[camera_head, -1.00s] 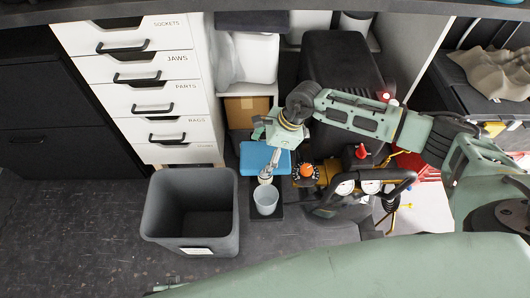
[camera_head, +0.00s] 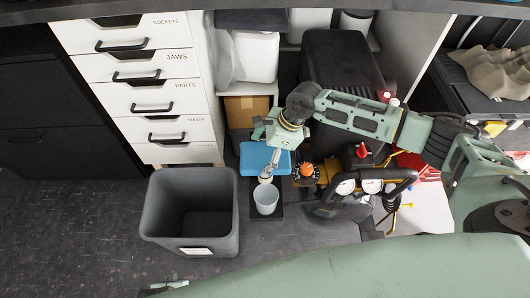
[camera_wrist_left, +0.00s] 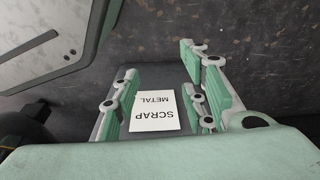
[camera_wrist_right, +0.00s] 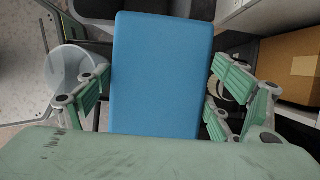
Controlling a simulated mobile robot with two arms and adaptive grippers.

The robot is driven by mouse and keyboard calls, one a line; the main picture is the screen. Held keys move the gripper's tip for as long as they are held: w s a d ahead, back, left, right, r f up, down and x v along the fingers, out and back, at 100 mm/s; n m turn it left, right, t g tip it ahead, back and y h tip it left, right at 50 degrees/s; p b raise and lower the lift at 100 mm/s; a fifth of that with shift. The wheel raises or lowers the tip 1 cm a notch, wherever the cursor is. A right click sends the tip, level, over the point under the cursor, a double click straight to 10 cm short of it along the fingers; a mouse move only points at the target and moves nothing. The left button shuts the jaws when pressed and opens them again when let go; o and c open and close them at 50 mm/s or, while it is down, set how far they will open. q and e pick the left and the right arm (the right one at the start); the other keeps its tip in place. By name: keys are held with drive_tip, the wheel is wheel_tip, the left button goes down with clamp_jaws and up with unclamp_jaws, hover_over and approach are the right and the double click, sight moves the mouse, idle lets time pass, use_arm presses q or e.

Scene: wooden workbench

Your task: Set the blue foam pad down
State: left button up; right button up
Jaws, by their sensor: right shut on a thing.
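The blue foam pad (camera_head: 254,158) is a flat blue rectangle in front of the shelf, partly behind my right gripper (camera_head: 267,176) in the head view. In the right wrist view the pad (camera_wrist_right: 162,75) lies lengthwise between the two fingers of my right gripper (camera_wrist_right: 155,97), which is shut on it. The head view does not clearly show whether the pad touches a surface below. My left gripper (camera_wrist_left: 160,95) is open and empty in the left wrist view, above the grey bin (camera_wrist_left: 160,85) with its "SCRAP METAL" label.
The grey bin (camera_head: 160,215) stands open on the floor. A pale translucent cup (camera_head: 266,200) stands on a dark base right of it. A machine with gauges and an orange knob (camera_head: 307,170) is close to the right gripper. A cardboard box (camera_head: 246,110) sits on the shelf behind.

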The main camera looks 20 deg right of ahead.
drive_tip(key=shift+f, duration=0.2)
drive_tip(key=o, duration=1)
use_arm(q)
drive_tip(key=shift+w+r, duration=0.6)
drive_tip(key=shift+r, duration=0.05)
use_arm(e)
drive_tip(key=shift+o, duration=0.2)
use_arm(q)
drive_tip(key=shift+s, duration=0.1)
use_arm(e)
drive_tip(key=shift+r, duration=0.1)
drive_tip(key=shift+r+p, duration=0.5)
drive_tip(key=shift+r, duration=0.15)
use_arm(q)
drive_tip(key=s+f, duration=0.4)
drive_tip(key=f, duration=0.2)
drive_tip(key=shift+a+p, duration=0.25)
drive_tip(key=shift+p, duration=0.15)
use_arm(e)
drive_tip(key=v, duration=1.1)
drive_tip(key=shift+r, duration=0.4)
drive_tip(key=shift+d, duration=0.15)
